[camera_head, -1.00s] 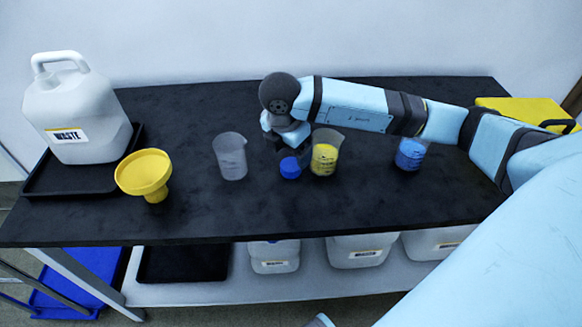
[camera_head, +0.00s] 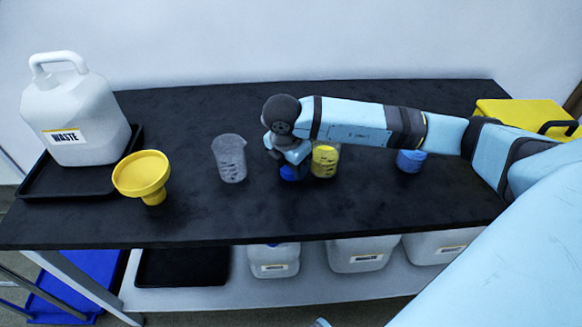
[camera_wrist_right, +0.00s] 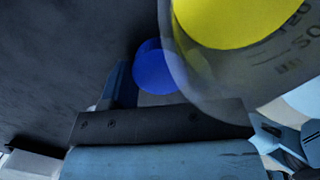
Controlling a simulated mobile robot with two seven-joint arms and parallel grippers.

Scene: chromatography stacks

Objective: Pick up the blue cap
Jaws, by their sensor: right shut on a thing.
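The blue cap (camera_head: 289,173) is on the black table, between the empty beaker and the beaker of yellow liquid. My right gripper (camera_head: 287,165) reaches down over it from above and is shut on it, hiding much of it in the head view. In the right wrist view the blue cap (camera_wrist_right: 157,68) shows at the fingers of my right gripper (camera_wrist_right: 135,85). The yellow beaker partly overlaps it there. My left gripper is not in view.
The yellow-liquid beaker (camera_head: 324,161) stands close at the right of my gripper. An empty beaker (camera_head: 230,160) is on its left, a blue-liquid beaker (camera_head: 410,160) farther right. A yellow funnel (camera_head: 142,176) and white waste jug (camera_head: 72,115) are at the left. The front middle is clear.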

